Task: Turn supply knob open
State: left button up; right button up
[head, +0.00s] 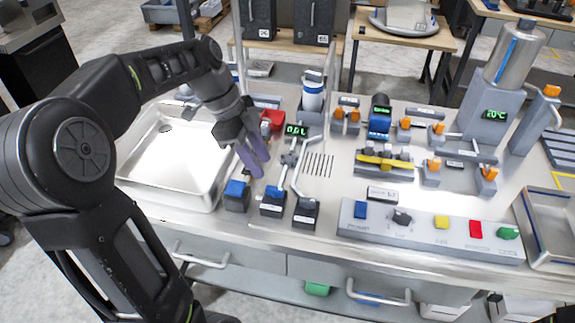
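My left gripper (256,162) points down over the bench, its two purple fingers close together. The gap between them is too small to judge. Its tips are just above and behind a blue-topped block (236,196). A red part (272,119) sits right behind the gripper and is partly hidden by it. Which control is the supply knob cannot be told, as the labels are too small. A dark knob (402,217) is on the front control panel (365,231). Orange-topped knobs (434,165) stand among the fittings at the right. My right gripper is not in view.
A steel sink (172,160) lies left of the gripper. A green display (296,131), a bent pipe (297,170) and two more blocks (305,213) stand close to its right. A metal cylinder (515,55) rises at the back right. The slotted drain area (318,164) is clear.

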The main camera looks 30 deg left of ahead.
aim_at(274, 188)
pick_arm(q)
jog(key=shift+p+x, duration=0.6)
jog(key=shift+x, duration=3.25)
jog(key=shift+s, duration=0.1)
grip_shut()
